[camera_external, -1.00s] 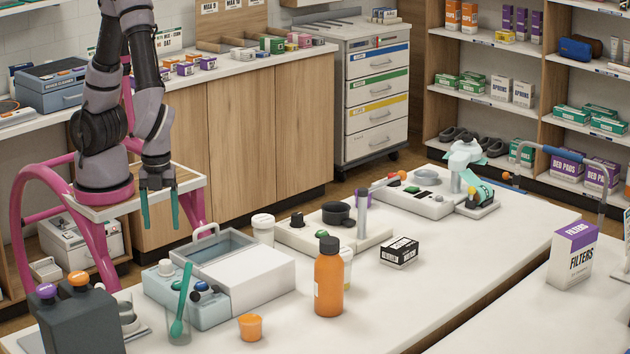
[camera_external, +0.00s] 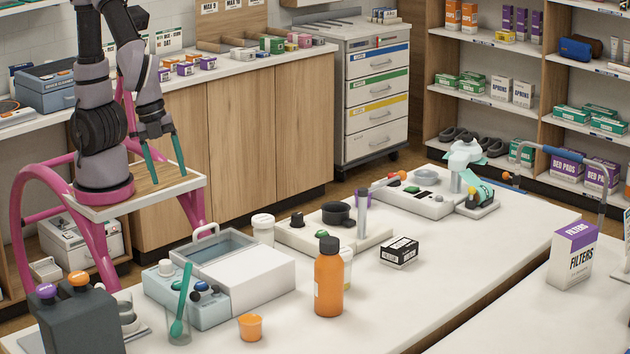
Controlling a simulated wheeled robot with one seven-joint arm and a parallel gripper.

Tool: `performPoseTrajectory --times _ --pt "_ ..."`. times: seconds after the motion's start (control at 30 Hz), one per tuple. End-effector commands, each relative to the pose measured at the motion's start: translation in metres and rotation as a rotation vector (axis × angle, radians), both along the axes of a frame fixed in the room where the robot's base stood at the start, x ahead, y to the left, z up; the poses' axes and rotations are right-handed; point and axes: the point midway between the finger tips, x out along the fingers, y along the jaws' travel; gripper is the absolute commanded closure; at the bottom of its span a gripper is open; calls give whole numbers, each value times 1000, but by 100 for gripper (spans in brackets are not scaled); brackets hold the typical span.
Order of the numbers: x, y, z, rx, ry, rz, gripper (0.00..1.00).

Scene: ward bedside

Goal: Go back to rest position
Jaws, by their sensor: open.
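My gripper (camera_external: 166,173) hangs at the end of my arm in the upper left, with its two green fingers apart and nothing between them. It is above the pale top of my pink-framed base, clear of the white table (camera_external: 450,264). The fingers point down and slant a little to the right.
On the table stand an orange bottle (camera_external: 329,278), an orange cup (camera_external: 250,327), a grey-blue box with a white lid (camera_external: 249,279), a glass with a green spoon (camera_external: 180,322) and a black-and-white carton (camera_external: 399,252). Wooden cabinets (camera_external: 240,145) stand behind my arm.

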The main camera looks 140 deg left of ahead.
Motion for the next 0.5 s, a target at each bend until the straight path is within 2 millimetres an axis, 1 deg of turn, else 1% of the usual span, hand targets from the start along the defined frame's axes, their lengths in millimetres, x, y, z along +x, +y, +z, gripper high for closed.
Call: performPoseTrajectory --times 0.03,0.2,0.33,0.4,0.5 --pt "-6 5 22 12 -54 23 29" --pt "-35 24 83 19 -209 114 29" --pt "-62 36 119 -2 -316 177 29" --pt "-75 41 133 -19 -363 205 29" --pt "-89 47 146 -40 -412 233 29"
